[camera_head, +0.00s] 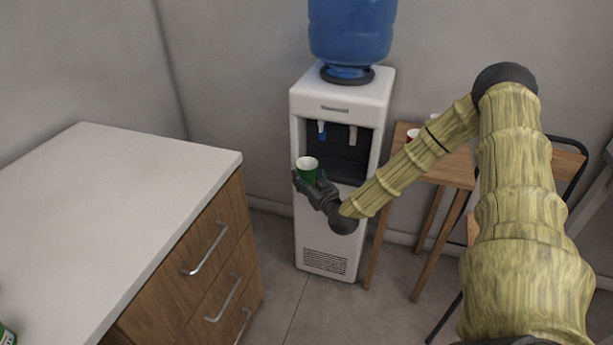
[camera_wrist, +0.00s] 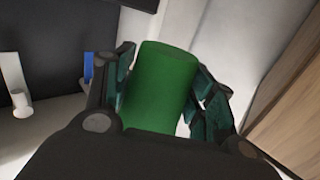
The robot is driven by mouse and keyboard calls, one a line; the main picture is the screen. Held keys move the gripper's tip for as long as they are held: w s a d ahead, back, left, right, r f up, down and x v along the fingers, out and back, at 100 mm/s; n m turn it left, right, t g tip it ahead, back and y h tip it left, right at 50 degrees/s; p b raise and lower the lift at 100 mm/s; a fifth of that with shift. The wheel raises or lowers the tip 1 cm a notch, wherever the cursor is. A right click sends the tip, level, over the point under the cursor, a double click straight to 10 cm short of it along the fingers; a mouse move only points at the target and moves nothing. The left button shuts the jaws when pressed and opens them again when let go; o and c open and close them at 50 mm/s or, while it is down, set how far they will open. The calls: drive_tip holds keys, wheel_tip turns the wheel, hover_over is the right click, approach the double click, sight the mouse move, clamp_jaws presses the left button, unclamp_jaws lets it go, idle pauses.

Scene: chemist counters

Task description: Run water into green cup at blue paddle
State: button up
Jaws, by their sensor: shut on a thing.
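The green cup (camera_head: 308,174) is upright with its pale open top facing up, in front of the water dispenser (camera_head: 313,225). My gripper (camera_head: 306,184) is shut on the cup from the right side. In the wrist view, the cup (camera_wrist: 162,88) fills the space between the gripper's fingers (camera_wrist: 160,95). The blue paddle (camera_head: 322,130) is on the left tap, above and behind the cup. The paddle (camera_wrist: 88,68) also shows in the wrist view, left of the cup and apart from it. I cannot tell whether the cup holds anything.
A white tap (camera_head: 353,135) is right of the blue paddle. A large blue bottle (camera_head: 352,30) sits on top of the dispenser. A counter with drawers (camera_head: 130,180) stands at the left.

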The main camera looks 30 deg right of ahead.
sight(313, 164)
drive_tip(key=shift+w+d, duration=0.1)
idle(0.3)
drive_tip(key=shift+w+d+b, duration=0.65)
drive_tip(key=shift+w+d, duration=1.35)
drive_tip(key=shift+d, duration=0.3)
drive_tip(key=shift+w+d+b, duration=0.65)
drive_tip(key=shift+w+d, duration=1.3)
drive_tip(key=shift+d, duration=0.3)
drive_tip(key=shift+w+d, duration=0.25)
drive_tip(key=shift+d, duration=0.1)
drive_tip(key=shift+w+d+r, duration=0.1)
drive_tip(key=shift+w+d, duration=0.15)
drive_tip(key=shift+d, duration=0.1)
drive_tip(key=shift+a, duration=0.1)
drive_tip(key=shift+s+a+p, duration=0.55)
drive_tip(key=shift+s+a, duration=1.05)
drive_tip(key=shift+a, duration=0.2)
drive_tip(key=shift+a, duration=0.1)
drive_tip(key=shift+s+a+p, duration=0.35)
drive_tip(key=shift+s+a, duration=0.4)
drive_tip(key=shift+a, duration=0.1)
drive_tip(key=shift+s+a+p, duration=0.25)
drive_tip(key=shift+s+a, duration=1)
drive_tip(key=shift+a, duration=0.2)
drive_tip(key=shift+s+a+p, duration=0.2)
drive_tip(key=shift+s+a, duration=1.05)
drive_tip(key=shift+a, duration=0.15)
